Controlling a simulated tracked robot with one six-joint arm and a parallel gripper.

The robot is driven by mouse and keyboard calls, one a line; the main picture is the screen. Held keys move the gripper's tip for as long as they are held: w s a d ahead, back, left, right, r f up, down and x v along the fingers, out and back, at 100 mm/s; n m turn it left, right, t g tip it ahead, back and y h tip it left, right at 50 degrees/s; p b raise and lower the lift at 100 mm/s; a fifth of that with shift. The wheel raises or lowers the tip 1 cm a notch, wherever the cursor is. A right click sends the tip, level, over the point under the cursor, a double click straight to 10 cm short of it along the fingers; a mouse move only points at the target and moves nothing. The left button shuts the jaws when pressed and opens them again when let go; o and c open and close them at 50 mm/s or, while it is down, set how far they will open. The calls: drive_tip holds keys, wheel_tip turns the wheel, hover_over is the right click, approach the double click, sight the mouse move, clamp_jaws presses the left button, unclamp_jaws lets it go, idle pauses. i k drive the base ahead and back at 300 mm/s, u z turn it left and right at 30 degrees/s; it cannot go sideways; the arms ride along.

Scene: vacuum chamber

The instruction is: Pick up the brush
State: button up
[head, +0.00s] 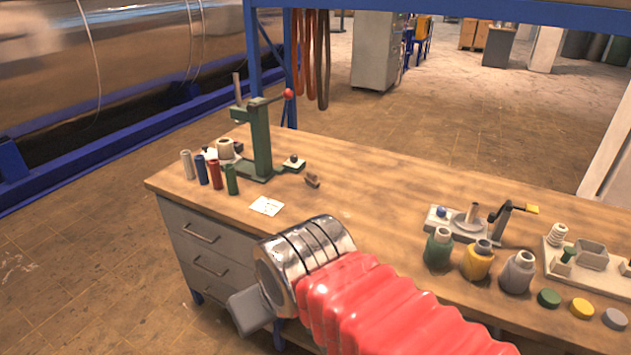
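I cannot make out a clear brush in the head view. A small brown object (312,181) lies on the wooden workbench (375,187), right of the green press, and may be the brush; it is too small to be sure. My gripper (250,312) is a grey block at the end of my red-sleeved arm, low in front of the bench's drawers. It is well apart from the small brown object. Its fingers are not clearly seen, so its opening does not show.
A green hand press (262,140) stands at the bench's left, with several coloured cylinders (215,173) and a white card (266,206). Bottles (438,248), round lids (549,298) and a crank device (470,222) stand at the right. The bench's middle is mostly clear.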

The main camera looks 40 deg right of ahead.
sight(312, 179)
drive_tip(key=u, duration=0.05)
drive_tip(key=i, duration=1)
drive_tip(key=z, duration=0.05)
